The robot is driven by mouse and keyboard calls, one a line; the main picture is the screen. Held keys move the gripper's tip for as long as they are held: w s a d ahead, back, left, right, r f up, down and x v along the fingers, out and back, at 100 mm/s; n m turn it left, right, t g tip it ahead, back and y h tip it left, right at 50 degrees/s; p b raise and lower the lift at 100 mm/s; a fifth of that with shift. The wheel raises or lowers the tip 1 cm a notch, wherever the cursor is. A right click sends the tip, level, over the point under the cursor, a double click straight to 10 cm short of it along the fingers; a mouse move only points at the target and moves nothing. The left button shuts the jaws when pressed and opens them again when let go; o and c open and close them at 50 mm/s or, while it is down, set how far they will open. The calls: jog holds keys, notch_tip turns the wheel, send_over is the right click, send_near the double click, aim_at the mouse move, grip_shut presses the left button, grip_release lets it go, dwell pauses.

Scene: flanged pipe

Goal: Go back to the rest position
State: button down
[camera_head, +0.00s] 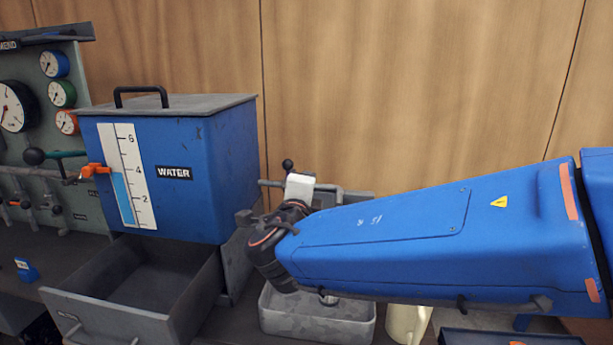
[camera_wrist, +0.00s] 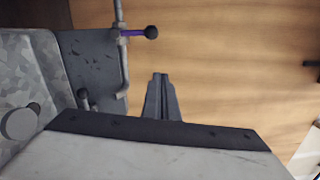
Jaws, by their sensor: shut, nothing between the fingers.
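My gripper (camera_wrist: 161,78) shows at the bottom middle of the wrist view, its two grey fingers together with nothing between them. Beyond the fingertips is the wooden wall (camera_wrist: 220,70); the fingers appear apart from everything around them. In the head view my blue arm reaches in from the right, and its dark wrist is near the middle, above the metal tray (camera_head: 317,318). A pale block just behind the wrist looks like part of my gripper; the fingertips cannot be made out there.
A thin pipe with a black-knobbed lever (camera_wrist: 150,32) stands left of the fingers, by a dark panel (camera_wrist: 92,65). The blue water tank (camera_head: 215,150), open drawer (camera_head: 130,285) and gauge panel (camera_head: 60,140) are left of my arm. A cream container (camera_head: 406,325) sits below it.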

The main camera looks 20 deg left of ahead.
jog(key=shift+s+d, duration=0.1)
jog(key=shift+s, duration=0.15)
dwell(0.3)
jog(key=w+d+f+m+g+h, duration=0.1)
jog(key=w+d+f+m+h, duration=0.15)
jog(key=d+m, duration=0.55)
jog(key=w+d+f+m+g+h, duration=0.1)
jog(key=w+d+m+g+h, duration=0.15)
jog(key=d, duration=0.95)
jog(key=w+d+f+m+g+h, duration=0.1)
jog(key=w+d+m+h, duration=0.15)
jog(key=d+m, duration=0.6)
jog(key=s+d+f+m+g+h, duration=0.1)
jog(key=s+d+f+m, duration=0.15)
jog(key=d, duration=0.45)
jog(key=s+d+f+m+g+h, duration=0.1)
jog(key=s+d+m+g, duration=0.1)
jog(key=d+m, duration=0.35)
jog(key=s+d+f+m+g, duration=0.2)
jog(key=s+d+f+m, duration=0.1)
jog(key=s+d+m, duration=0.3)
jog(key=s+d+f+m+g, duration=0.2)
jog(key=s+d+f+m, duration=0.25)
jog(key=d, duration=0.25)
jog(key=s+d+f+m+g+y, duration=0.1)
jog(key=s+f+m+y, duration=0.3)
jog(key=s+m, duration=0.8)
jog(key=f+m, duration=0.1)
jog(key=m, duration=0.5)
